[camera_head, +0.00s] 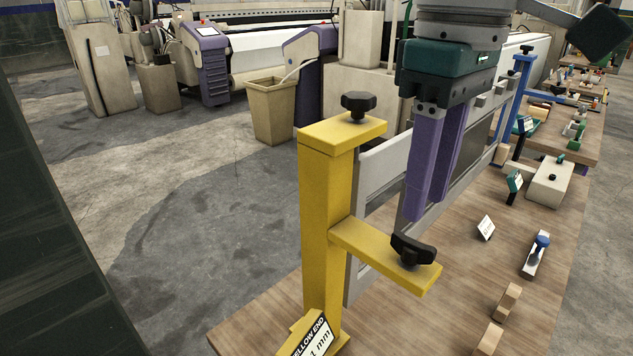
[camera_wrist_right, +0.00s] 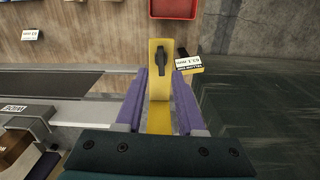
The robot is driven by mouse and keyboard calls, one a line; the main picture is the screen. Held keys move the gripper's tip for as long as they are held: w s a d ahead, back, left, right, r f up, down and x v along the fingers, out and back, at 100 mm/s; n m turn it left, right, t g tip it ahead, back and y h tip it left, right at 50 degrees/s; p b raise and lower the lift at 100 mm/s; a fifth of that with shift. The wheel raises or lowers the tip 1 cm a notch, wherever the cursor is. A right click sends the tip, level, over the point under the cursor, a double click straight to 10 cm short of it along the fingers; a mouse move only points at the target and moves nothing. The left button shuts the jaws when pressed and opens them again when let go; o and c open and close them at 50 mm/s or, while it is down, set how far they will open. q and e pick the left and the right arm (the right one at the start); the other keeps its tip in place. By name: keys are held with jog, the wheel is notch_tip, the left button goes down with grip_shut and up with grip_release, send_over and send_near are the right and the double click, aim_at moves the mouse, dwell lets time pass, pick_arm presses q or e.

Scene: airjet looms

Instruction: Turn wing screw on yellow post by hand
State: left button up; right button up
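The yellow post (camera_head: 325,200) stands upright at the table's near left end. A short yellow arm (camera_head: 365,250) juts from it toward the right. The black wing screw (camera_head: 412,250) sits on that arm near its outer end. It also shows in the right wrist view (camera_wrist_right: 161,56), its wings lengthwise along the yellow arm. My right gripper (camera_head: 425,212) points down just above the wing screw. In the right wrist view its purple fingers (camera_wrist_right: 160,73) are apart with nothing held; contact with the screw cannot be told.
A label reading "yellow end" (camera_head: 308,345) stands at the post's foot. A long grey frame (camera_head: 385,165) runs back from the post to a blue post (camera_head: 520,100). Wooden blocks (camera_head: 507,302) and small tools lie on the table at right. A red tray (camera_wrist_right: 173,8) shows in the wrist view.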

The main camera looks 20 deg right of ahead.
aim_at(414, 242)
notch_tip(414, 242, down, 6)
jog(key=shift+r+b, duration=0.2)
jog(key=shift+b, duration=0.95)
jog(key=shift+a+r, duration=0.1)
jog(key=shift+r, duration=0.15)
jog(key=shift+f, duration=0.15)
grip_shut()
